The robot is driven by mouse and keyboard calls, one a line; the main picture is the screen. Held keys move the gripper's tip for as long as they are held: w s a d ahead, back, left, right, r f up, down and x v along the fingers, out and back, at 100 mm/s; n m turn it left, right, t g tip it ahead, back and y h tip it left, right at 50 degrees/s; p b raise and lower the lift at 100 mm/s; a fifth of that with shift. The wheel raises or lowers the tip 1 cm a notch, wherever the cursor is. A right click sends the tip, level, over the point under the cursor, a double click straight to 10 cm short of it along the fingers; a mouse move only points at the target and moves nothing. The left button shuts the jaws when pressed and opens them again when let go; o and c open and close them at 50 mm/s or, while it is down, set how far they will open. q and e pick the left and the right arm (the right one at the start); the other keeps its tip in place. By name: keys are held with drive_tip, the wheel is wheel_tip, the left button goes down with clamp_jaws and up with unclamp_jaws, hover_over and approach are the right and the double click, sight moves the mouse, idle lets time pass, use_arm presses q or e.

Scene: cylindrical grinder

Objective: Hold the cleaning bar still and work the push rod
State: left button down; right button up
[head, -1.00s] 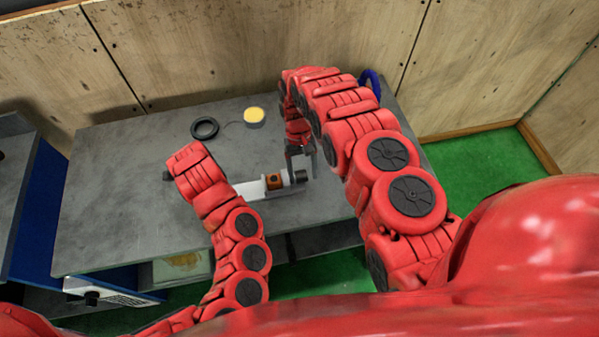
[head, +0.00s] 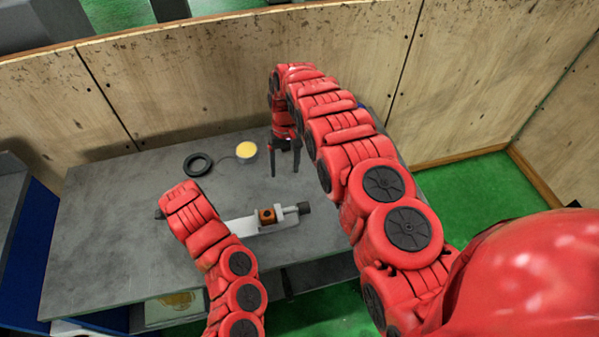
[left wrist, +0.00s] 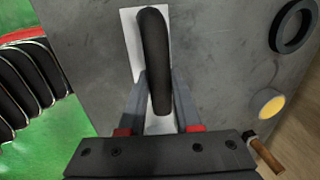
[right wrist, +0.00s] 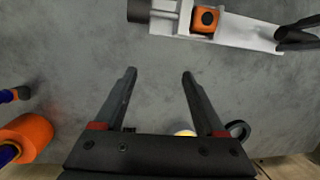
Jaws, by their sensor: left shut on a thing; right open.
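The cleaning bar (head: 240,226) is a pale, flat bar lying on the grey table, with an orange block (head: 266,216) on it. It also shows in the right wrist view (right wrist: 235,32). The push rod's dark end knob (head: 304,208) sticks out at the bar's right end; it also shows in the right wrist view (right wrist: 138,10). My left gripper (left wrist: 160,85) is shut on the bar's black handle (left wrist: 153,45); in the head view my left arm hides this grip. My right gripper (head: 284,173) is open and empty, behind the bar and apart from the knob.
A black ring (head: 198,164) and a small yellow-topped round dish (head: 246,150) lie at the back of the table. An orange cylinder (right wrist: 25,138) shows at the left of the right wrist view. The table (head: 110,220) is clear left of the bar. A wooden wall stands behind.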

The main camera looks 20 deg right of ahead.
drive_tip(key=w+a+f+t+y, duration=0.25)
drive_tip(key=w+a+t, duration=0.45)
drive_tip(key=w, duration=0.5)
drive_tip(key=w+t, duration=0.1)
drive_tip(key=w, duration=0.1)
drive_tip(key=w+t, duration=0.2)
drive_tip(key=w, duration=0.1)
drive_tip(key=w+t, duration=0.1)
drive_tip(key=w, duration=0.1)
drive_tip(key=shift+w+d+f+m+t+h, duration=0.2)
drive_tip(key=shift+d+m+t+h, duration=0.05)
drive_tip(key=shift+d+m+t, duration=0.1)
drive_tip(key=shift+w+d+r+t, duration=0.45)
drive_tip(key=shift+w+d+t, duration=0.2)
drive_tip(key=shift+t, duration=0.2)
